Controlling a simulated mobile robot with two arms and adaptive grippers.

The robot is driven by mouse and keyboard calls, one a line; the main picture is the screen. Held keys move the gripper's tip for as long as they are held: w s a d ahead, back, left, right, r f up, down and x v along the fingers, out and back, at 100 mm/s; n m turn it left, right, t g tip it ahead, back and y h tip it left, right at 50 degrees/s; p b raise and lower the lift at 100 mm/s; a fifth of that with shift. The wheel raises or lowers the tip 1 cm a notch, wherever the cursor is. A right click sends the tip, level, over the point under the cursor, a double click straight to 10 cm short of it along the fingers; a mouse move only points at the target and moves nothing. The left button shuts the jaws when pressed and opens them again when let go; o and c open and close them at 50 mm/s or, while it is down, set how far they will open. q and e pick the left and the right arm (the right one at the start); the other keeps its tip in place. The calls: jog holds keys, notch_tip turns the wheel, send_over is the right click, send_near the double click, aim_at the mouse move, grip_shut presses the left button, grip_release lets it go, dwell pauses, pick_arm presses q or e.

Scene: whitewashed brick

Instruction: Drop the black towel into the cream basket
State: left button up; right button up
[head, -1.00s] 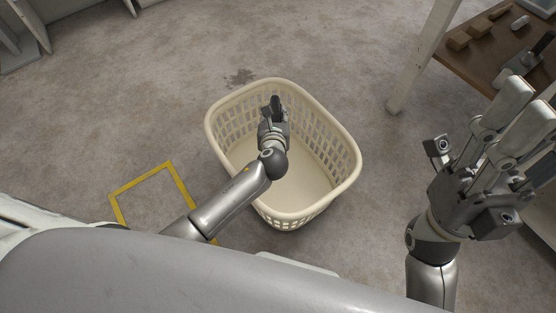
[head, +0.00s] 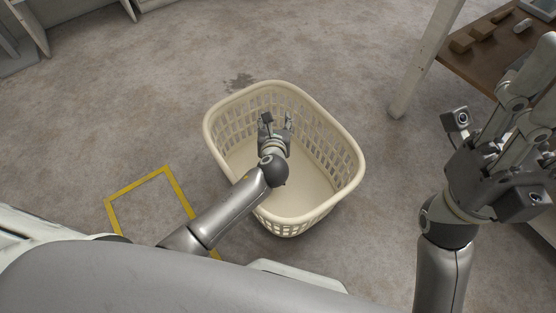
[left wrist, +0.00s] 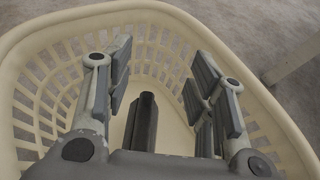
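The cream basket (head: 345,150) stands on the floor in the middle of the head view, with slotted walls. Its rim also shows in the left wrist view (left wrist: 165,12). My left gripper (head: 278,119) is over the basket's opening. In the left wrist view its fingers (left wrist: 163,65) are spread apart with nothing between them, and cream slots and floor show past them. I see no black towel in any view; part of the basket floor is hidden behind my left gripper and arm. My right gripper (head: 522,85) is at the right edge, fingers apart, with no object seen in it.
A brown wooden table (head: 478,62) with small blocks and a pale leg (head: 425,60) stands at the upper right. A yellow outline (head: 138,183) is marked on the floor left of the basket. The concrete floor around the basket is mostly clear.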

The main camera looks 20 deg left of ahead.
pick_arm(q)
jog(key=shift+f, duration=0.15)
jog(key=shift+s, duration=0.1)
jog(key=v, duration=1.2)
dwell(0.3)
